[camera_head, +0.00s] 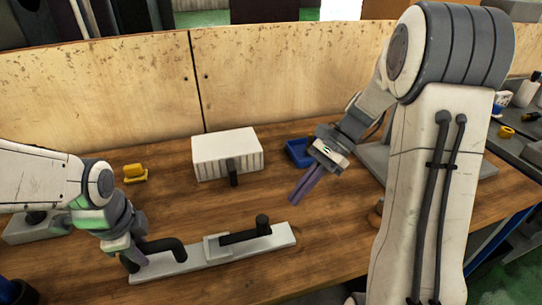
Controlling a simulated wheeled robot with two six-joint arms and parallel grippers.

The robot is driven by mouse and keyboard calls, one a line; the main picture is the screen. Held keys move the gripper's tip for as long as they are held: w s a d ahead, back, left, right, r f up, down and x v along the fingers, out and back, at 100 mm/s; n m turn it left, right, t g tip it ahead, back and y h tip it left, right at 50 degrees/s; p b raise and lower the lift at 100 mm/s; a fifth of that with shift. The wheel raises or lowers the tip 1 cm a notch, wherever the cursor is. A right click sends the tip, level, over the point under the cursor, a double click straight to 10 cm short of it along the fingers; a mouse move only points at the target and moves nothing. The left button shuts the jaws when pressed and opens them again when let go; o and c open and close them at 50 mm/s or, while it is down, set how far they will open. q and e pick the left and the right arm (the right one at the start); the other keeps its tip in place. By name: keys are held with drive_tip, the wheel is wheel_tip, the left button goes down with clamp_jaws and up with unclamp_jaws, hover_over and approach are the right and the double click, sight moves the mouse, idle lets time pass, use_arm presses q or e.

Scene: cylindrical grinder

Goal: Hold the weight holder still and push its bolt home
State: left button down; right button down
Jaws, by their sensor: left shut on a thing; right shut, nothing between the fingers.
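The weight holder (194,263) is a long light-grey bar lying slantwise on the wooden bench. A black bent handle (166,246) stands at its left end. The bolt (244,236) is a black rod with an upright knob, lying along the right part of the bar by a small grey block. My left gripper (127,258) is shut on the black bent handle at the left end; its fingertips are partly hidden. My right gripper (304,186) is shut and empty, its purple fingers pointing down-left, above and to the right of the bolt knob, apart from it.
A white ribbed box (215,154) with a black handle stands behind the bar. A blue tray (297,151) lies behind my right gripper. A yellow object (134,172) sits at back left. A plywood wall (270,80) closes the back.

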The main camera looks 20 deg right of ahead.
drive_tip(key=v, duration=0.7)
drive_tip(key=shift+d, duration=0.2)
drive_tip(key=shift+r, duration=0.1)
use_arm(q)
drive_tip(key=c, duration=0.5)
unclamp_jaws()
drive_tip(key=shift+s+r, duration=0.25)
drive_tip(key=shift+r, duration=1)
drive_tip(key=shift+s+r, duration=0.25)
drive_tip(key=shift+r, duration=0.95)
drive_tip(key=shift+s+r, duration=0.25)
drive_tip(key=shift+r, duration=1)
